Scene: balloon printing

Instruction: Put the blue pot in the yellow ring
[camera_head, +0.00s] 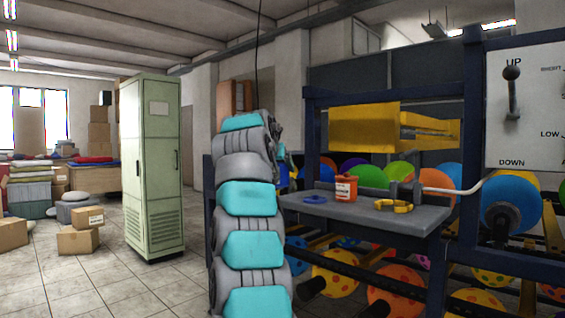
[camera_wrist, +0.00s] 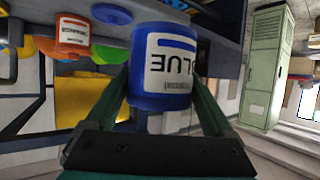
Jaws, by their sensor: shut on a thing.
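A blue pot (camera_wrist: 150,92) with a white label reading BLUE is held between the fingers of my gripper (camera_wrist: 163,78) in the wrist view. My gripper is shut on its sides. In the head view my arm hides the gripper. The yellow ring (camera_head: 393,206) lies on the right part of the grey shelf (camera_head: 372,220) in the head view, and it looks empty. The pot is apart from the ring. I cannot clearly make out the yellow ring in the wrist view.
An orange-red pot (camera_head: 345,188) stands on the shelf, left of the yellow ring; it also shows in the wrist view (camera_wrist: 72,36). A blue ring (camera_head: 315,199) lies at the shelf's left. A lever panel (camera_head: 525,105) is at right. Balloons fill the rack below and behind.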

